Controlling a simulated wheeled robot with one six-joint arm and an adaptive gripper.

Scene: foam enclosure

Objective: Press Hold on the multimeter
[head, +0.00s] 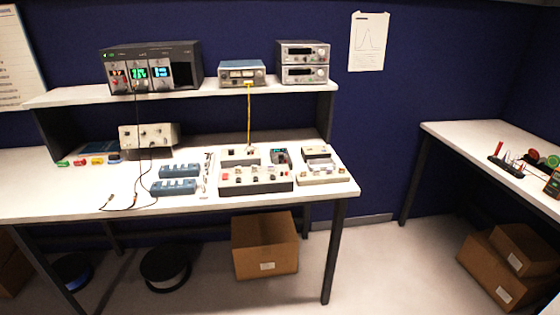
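A hand-held device with a yellow-orange edge (552,184), which looks like a multimeter, lies on the right bench (468,138). It is cut off by the right edge of the head view, and its buttons are too small to read. No Hold label is legible. My gripper is not in view.
A shelf (70,97) above the left bench carries several instruments (150,68). Dark cables hang down to the benchtop. Cardboard boxes (265,246) stand below the left bench, and more (497,284) below the right. The floor (385,265) between the benches is clear.

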